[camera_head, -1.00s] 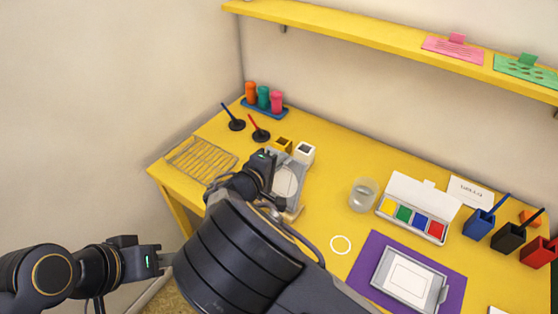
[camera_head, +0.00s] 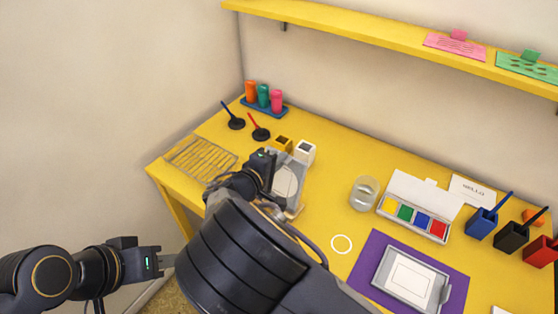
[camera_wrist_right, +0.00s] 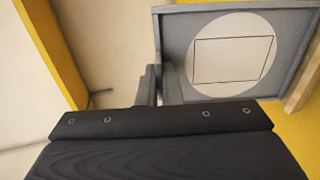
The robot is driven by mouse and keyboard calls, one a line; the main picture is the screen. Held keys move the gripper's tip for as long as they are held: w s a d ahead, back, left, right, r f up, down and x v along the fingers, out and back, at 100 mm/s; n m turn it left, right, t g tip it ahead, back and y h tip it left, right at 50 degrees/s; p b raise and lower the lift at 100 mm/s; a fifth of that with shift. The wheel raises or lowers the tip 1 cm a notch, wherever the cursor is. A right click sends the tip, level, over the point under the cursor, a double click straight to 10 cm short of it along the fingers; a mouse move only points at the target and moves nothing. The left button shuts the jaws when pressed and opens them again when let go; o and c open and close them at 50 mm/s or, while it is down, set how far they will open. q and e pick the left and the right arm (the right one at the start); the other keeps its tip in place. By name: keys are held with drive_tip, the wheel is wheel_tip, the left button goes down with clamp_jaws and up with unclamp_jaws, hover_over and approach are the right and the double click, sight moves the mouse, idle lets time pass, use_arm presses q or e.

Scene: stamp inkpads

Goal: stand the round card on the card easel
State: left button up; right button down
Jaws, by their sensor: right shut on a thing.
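The round card (camera_wrist_right: 232,47) is white with a thin dark square outline and lies against a grey rimmed plate (camera_wrist_right: 178,45). In the head view the round card (camera_head: 287,181) and plate stand tilted at the left-middle of the table. A pale wooden strip (camera_wrist_right: 303,83), seemingly part of the card easel, shows beside the plate; in the head view wood (camera_head: 294,212) shows at its foot. My right gripper (camera_wrist_right: 162,83) is shut on the plate's edge beside the card. My left gripper (camera_head: 166,261) hangs off the table's left front; its finger gap is unclear.
A wire rack (camera_head: 200,159), black-based stamps (camera_head: 236,123) and a bottle rack (camera_head: 264,104) stand at the left. A glass (camera_head: 364,193), paint box (camera_head: 416,207) and purple mat (camera_head: 455,291) with a grey tray lie right. A white ring (camera_head: 341,244) is on bare table.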

drive_tip(key=c, duration=1.5)
unclamp_jaws()
drive_tip(key=b+v, duration=0.1)
drive_tip(key=v, duration=0.7)
drive_tip(key=shift+f, duration=0.1)
drive_tip(key=shift+w, duration=0.1)
